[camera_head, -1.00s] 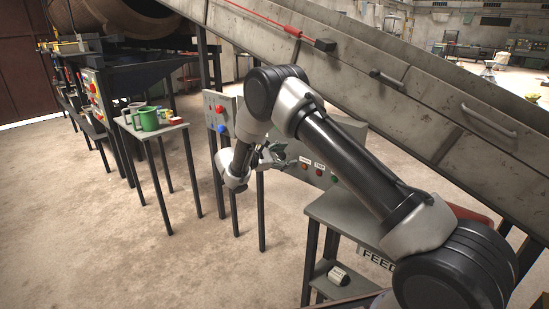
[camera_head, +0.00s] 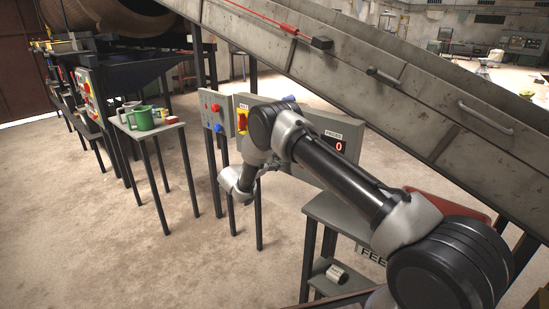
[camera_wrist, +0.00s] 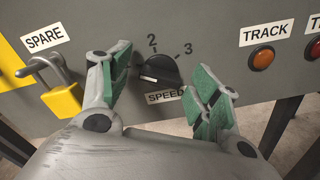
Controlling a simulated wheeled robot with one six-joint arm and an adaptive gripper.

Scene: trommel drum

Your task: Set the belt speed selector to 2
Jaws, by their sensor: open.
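The belt speed selector (camera_wrist: 160,70) is a round black knob on a grey panel in the wrist view, above a label reading SPEED (camera_wrist: 166,97). The numbers 2 and 3 show above it; any number to its left is hidden by my finger. A white mark on the knob points left, away from the 2. My gripper (camera_wrist: 162,80) is open, one green-padded finger on each side of the knob. I cannot tell whether either finger touches it. In the head view the knob is hidden behind my arm.
A yellow padlock (camera_wrist: 62,98) hangs under a SPARE label left of my fingers. An orange TRACK lamp (camera_wrist: 262,58) is to the right.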

